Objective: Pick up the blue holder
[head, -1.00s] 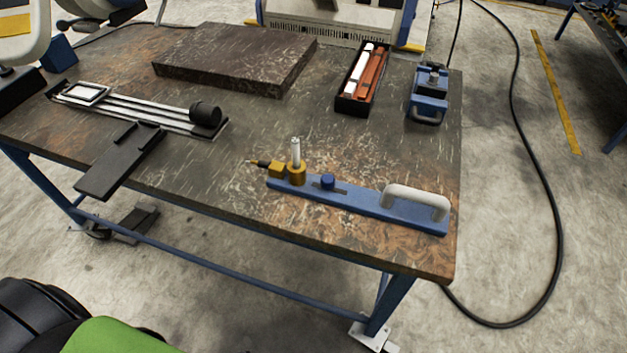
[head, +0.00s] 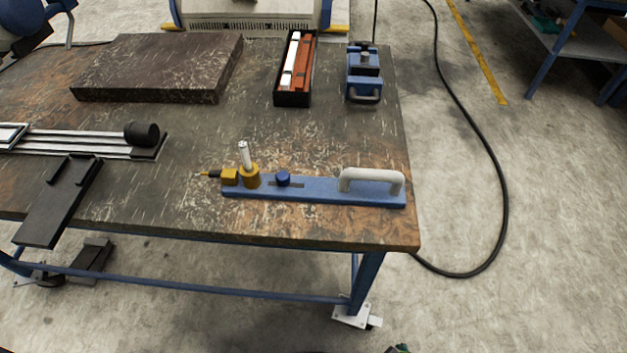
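A long blue holder (head: 318,189) lies flat near the front edge of the workbench. It has a white arched handle (head: 371,176) at its right end and a blue knob (head: 283,178) near its middle. A brass fitting (head: 250,176) with an upright silver pin stands at its left end, with a dark, pointed tip sticking out to the left. A smaller blue device (head: 363,76) with a front handle sits at the back right of the bench. Neither gripper is in view.
The workbench (head: 190,215) also carries a dark slab (head: 160,68), a black box (head: 294,97) with white and orange-red pieces, a black bracket (head: 58,205) and a railed fixture (head: 75,142). The bench is clear behind the long holder. A cable (head: 497,190) lies on the floor at right.

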